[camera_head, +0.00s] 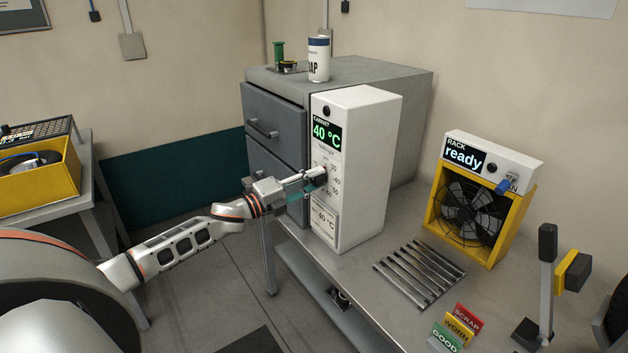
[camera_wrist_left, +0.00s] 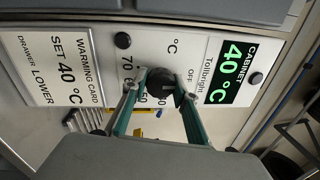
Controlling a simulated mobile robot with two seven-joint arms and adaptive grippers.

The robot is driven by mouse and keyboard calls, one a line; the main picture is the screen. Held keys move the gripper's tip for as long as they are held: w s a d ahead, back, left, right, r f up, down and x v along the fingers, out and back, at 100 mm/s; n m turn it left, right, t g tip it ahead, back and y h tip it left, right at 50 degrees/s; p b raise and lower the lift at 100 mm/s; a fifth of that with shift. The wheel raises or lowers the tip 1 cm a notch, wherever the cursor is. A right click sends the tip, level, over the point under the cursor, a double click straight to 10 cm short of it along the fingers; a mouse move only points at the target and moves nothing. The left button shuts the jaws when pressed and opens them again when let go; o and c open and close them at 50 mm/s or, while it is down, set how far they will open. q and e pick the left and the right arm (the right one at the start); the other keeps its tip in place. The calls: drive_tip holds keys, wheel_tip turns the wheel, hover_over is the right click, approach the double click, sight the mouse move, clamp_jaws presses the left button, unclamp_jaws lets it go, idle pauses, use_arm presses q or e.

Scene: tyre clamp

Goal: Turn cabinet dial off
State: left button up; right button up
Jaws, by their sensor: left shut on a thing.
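The white cabinet control box (camera_head: 362,190) stands on the bench, in front of the grey drawer cabinet. Its green display (camera_head: 327,133) reads 40 °C in the head view, and the display also shows in the left wrist view (camera_wrist_left: 231,72). The black dial (camera_wrist_left: 160,82) is on the box's front face, with OFF and temperature marks around it. My left gripper (camera_head: 318,178) has its teal fingers shut on the dial, one on each side. The fingers hide part of the dial and its scale, so I cannot tell where its pointer stands. My right gripper is not in view.
A warming card (camera_wrist_left: 50,68) below the dial reads SET 40 °C, drawer LOWER. Grey drawers (camera_head: 273,125) are close behind my left gripper. A metal rack (camera_head: 418,272), a yellow fan unit (camera_head: 437,215) and coloured signs (camera_head: 456,328) stand to the right on the bench.

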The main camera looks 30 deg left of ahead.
use_arm(q)
drive_tip(key=shift+r, duration=0.15)
drive_tip(key=o, duration=1.1)
drive_tip(key=v, duration=1.2)
drive_tip(key=shift+f, duration=0.2)
